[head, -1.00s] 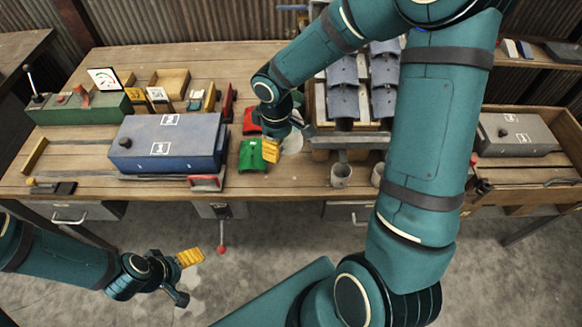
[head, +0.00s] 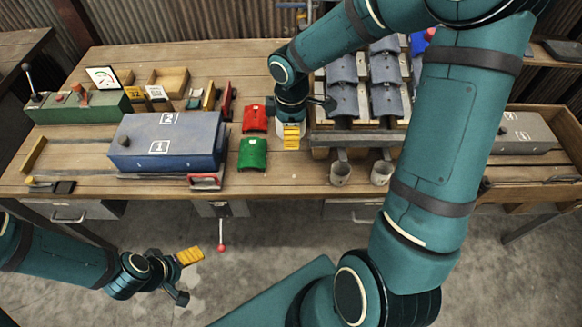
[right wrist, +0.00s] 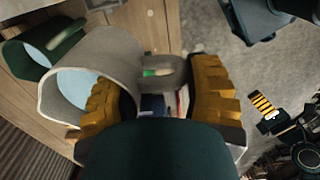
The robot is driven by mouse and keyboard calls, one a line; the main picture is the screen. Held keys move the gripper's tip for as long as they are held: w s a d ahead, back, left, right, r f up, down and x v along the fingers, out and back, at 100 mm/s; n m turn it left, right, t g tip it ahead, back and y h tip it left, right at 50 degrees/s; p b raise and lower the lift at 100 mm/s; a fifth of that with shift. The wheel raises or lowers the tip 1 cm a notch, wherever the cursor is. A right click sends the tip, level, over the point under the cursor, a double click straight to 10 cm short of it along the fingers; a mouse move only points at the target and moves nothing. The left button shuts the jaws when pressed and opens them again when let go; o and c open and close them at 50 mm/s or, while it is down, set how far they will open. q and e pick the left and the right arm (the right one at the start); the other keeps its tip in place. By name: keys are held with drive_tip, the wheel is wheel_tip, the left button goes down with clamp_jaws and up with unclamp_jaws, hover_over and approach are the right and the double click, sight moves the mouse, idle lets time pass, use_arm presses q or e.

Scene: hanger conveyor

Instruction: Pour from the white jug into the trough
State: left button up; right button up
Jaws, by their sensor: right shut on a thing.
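My right gripper (head: 291,136) is shut on the white jug (right wrist: 112,58). In the right wrist view its yellow fingers (right wrist: 160,90) stand on both sides of the jug's handle, and pale blue shows in the jug's mouth. In the head view the jug is mostly hidden behind the gripper. A grey trough-like channel (head: 362,139) runs along the front of the tile rack, right of the jug; the jug is apart from it. My left gripper (head: 183,273) is low in front of the table, away from the jug; its jaw gap is unclear.
Grey tiles (head: 343,101) fill the rack. Red (head: 255,118) and green (head: 253,154) curved pieces lie left of the jug. A blue box (head: 167,142) stands further left. A dark green round thing (right wrist: 50,42) is beside the jug.

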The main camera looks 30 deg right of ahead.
drive_tip(key=shift+f+b, duration=2.15)
drive_tip(key=shift+f, duration=6.1)
drive_tip(key=shift+f, duration=0.15)
drive_tip(key=o, duration=0.9)
drive_tip(key=shift+f, duration=0.15)
drive_tip(key=shift+c, duration=0.2)
drive_tip(key=o, duration=0.4)
drive_tip(key=shift+r, duration=0.2)
